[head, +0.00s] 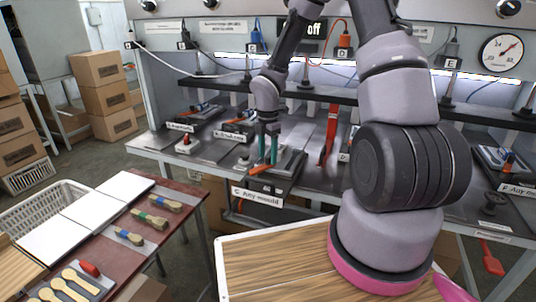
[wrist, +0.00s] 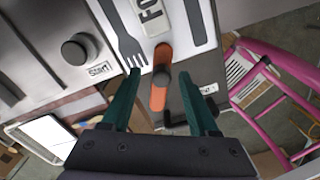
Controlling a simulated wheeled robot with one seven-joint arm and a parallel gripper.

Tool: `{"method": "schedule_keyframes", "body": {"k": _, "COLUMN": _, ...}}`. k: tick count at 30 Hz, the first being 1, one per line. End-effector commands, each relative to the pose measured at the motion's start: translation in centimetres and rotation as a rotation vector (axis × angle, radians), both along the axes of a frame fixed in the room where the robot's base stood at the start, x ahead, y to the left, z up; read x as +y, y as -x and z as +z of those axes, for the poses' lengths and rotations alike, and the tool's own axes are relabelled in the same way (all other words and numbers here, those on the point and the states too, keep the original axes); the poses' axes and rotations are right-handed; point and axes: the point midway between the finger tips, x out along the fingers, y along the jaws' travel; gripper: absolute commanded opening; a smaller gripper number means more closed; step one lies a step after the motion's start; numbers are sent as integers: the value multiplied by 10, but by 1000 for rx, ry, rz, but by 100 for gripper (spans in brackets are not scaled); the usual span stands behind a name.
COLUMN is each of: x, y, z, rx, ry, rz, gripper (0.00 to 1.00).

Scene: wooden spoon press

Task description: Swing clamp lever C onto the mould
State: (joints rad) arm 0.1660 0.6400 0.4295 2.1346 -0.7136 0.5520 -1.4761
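The station labelled C, Any mould (head: 257,196), is at the front edge of the steel bench in the head view. My gripper (head: 268,150) points down over it, its two green fingers apart.
A round Start button (wrist: 75,50) sits left of the plate in the wrist view. A tall red lever (head: 331,130) stands right of my gripper. Other stations, A. Any mould (head: 180,127) and F. Any mould (head: 515,188), flank it.

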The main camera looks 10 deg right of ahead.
Motion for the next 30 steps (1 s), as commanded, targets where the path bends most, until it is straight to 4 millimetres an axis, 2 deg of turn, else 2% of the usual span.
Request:
{"method": "schedule_keyframes", "body": {"k": 8, "x": 0, "y": 0, "z": 7, "rx": 0, "ry": 0, "rz": -1, "gripper": 60}}
{"method": "schedule_keyframes", "body": {"k": 21, "x": -1, "y": -1, "z": 88, "rx": -4, "ry": 0, "rz": -3, "gripper": 60}}
{"method": "schedule_keyframes", "body": {"k": 25, "x": -1, "y": 0, "z": 102, "rx": -1, "ry": 0, "rz": -2, "gripper": 60}}
{"method": "schedule_keyframes", "body": {"k": 30, "x": 0, "y": 0, "z": 108, "rx": 1, "ry": 0, "rz": 0, "gripper": 60}}
